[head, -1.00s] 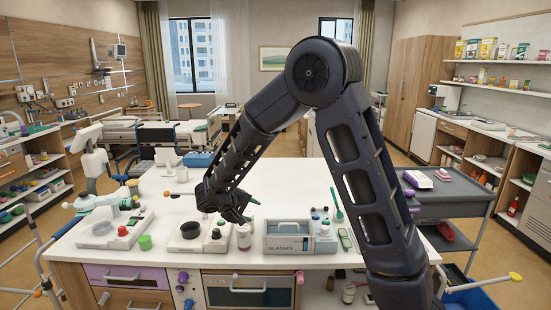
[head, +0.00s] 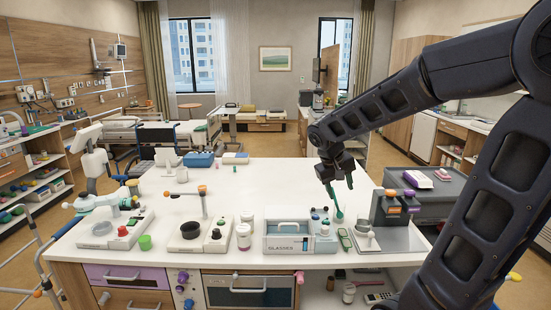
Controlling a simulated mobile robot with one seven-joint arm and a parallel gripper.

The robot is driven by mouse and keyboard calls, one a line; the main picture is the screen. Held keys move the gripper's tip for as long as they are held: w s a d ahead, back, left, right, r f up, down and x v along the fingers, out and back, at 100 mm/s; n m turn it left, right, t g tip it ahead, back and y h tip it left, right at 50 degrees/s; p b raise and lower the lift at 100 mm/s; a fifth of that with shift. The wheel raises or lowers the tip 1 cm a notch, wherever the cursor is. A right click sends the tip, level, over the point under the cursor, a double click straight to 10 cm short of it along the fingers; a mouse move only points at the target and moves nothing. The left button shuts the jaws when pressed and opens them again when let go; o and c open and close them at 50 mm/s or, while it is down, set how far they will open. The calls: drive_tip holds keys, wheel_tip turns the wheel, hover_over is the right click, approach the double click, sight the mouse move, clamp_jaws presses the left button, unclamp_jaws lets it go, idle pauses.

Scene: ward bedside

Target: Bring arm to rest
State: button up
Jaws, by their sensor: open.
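My gripper (head: 338,184) hangs above the right part of the white counter (head: 270,185), pointing down. Its jaws are open. A green spoon-like utensil (head: 337,208) shows just below the jaws; I cannot tell whether they touch it. My arm reaches in from the right side of the picture, with its elbow high at the right edge, and hides part of the right side of the room.
The glasses box (head: 288,240) stands at the counter's front. Left of it are white jars (head: 244,236) and a device with a black dish (head: 191,230). A grey unit with orange and purple knobs (head: 385,215) stands at the right. The counter's middle is clear.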

drive_tip(key=s+d+r+m+t+y, duration=0.1)
drive_tip(key=s+d+y, duration=0.1)
drive_tip(key=s+d, duration=0.2)
drive_tip(key=s+d+r+m+t+y, duration=0.1)
drive_tip(key=s+d, duration=0.3)
drive_tip(key=s, duration=0.5)
drive_tip(key=shift+r+m+y, duration=0.4)
drive_tip(key=shift+r, duration=0.3)
drive_tip(key=shift+a, duration=0.1)
idle(1.7)
